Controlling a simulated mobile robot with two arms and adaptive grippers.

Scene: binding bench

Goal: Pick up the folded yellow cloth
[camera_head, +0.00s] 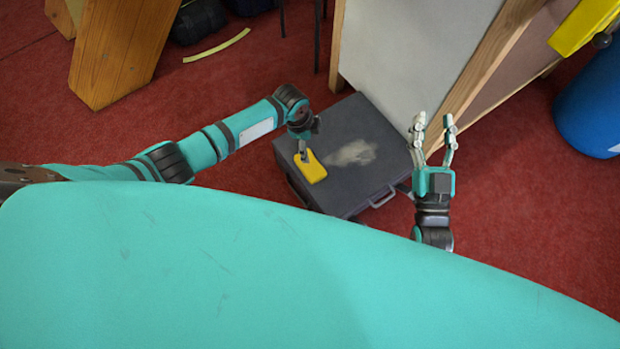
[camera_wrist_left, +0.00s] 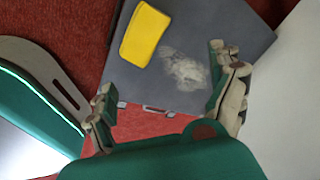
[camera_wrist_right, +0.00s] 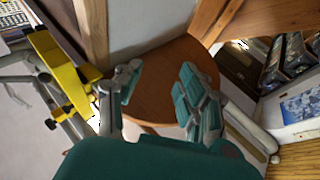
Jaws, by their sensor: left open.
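The folded yellow cloth (camera_head: 312,169) lies flat on the lid of a dark grey case (camera_head: 343,190), near its left edge. It also shows in the left wrist view (camera_wrist_left: 145,35), at the top, beyond the fingers and not between them. My left gripper (camera_head: 303,156) points down by the far edge of the cloth and partly overlaps it in the head view. In the left wrist view its fingers (camera_wrist_left: 165,98) are spread with nothing between them. My right gripper (camera_head: 434,120) is open and empty, to the right of the case.
A pale dusty patch (camera_head: 352,152) marks the lid beside the cloth. The case has a handle (camera_head: 381,199) and stands on red carpet (camera_head: 500,190). A wood-framed panel (camera_head: 410,50) stands just behind it. A blue cylinder (camera_head: 592,100) is at the far right.

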